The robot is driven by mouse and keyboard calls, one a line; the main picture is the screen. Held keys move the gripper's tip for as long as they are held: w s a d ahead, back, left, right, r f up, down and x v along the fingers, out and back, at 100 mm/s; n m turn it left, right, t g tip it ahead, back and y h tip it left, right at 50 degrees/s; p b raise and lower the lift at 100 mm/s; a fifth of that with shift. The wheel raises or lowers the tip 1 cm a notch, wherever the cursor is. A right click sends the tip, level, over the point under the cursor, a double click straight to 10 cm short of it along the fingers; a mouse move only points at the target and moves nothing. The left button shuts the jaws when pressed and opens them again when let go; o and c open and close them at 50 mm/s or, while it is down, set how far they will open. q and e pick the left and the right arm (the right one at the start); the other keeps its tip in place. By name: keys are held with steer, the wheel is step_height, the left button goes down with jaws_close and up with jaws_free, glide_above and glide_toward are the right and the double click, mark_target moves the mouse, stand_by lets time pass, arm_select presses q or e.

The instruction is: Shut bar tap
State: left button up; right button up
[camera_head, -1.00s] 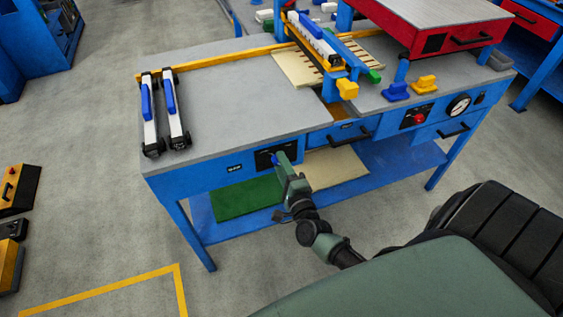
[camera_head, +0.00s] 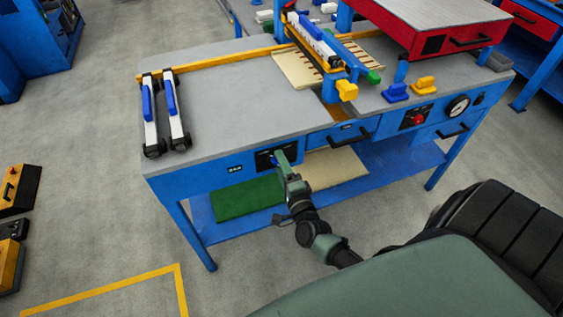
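The bar tap appears as a small blue handle (camera_head: 275,161) on a black panel (camera_head: 264,160) on the front of the blue workbench. My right gripper (camera_head: 279,158) is at this panel, its fingers up against the handle. The fingers and the hand cover part of the panel and the handle. I cannot tell whether the fingers are closed on the handle. My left gripper is not in view.
The bench's grey top (camera_head: 235,110) carries two white and blue clamps (camera_head: 148,115) on the left. A black drawer handle (camera_head: 350,140) and a pressure gauge (camera_head: 458,107) are on the front further right. A green board (camera_head: 235,197) lies on the lower shelf.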

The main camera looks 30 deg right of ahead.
steer(key=v, duration=0.7)
steer(key=shift+s+a+b, duration=0.15)
steer(key=shift+s+b, duration=0.25)
stand_by(0.3)
steer(key=s+a+f+n+g+y, duration=0.2)
steer(key=s+f+n+g, duration=0.15)
steer(key=f, duration=0.55)
steer(key=s+a+f+n+g+y, duration=0.1)
steer(key=s+a+f+n+g, duration=0.25)
steer(key=f, duration=0.55)
steer(key=s+a+f+n+g+y, duration=0.1)
steer(key=s+a+f+n+y, duration=0.1)
steer(key=s+f+n, duration=0.55)
steer(key=s+f+n+g, duration=0.4)
steer(key=s+f, duration=0.3)
steer(key=s, duration=0.4)
steer(key=s+f+n+g+h, duration=0.1)
steer(key=s+f+n+g, duration=0.3)
steer(key=s+f, duration=0.4)
steer(key=s, duration=0.3)
steer(key=shift+d+f+g, duration=0.2)
steer(key=shift+f+g, duration=0.1)
steer(key=shift+f, duration=0.05)
steer(key=shift+n, duration=0.25)
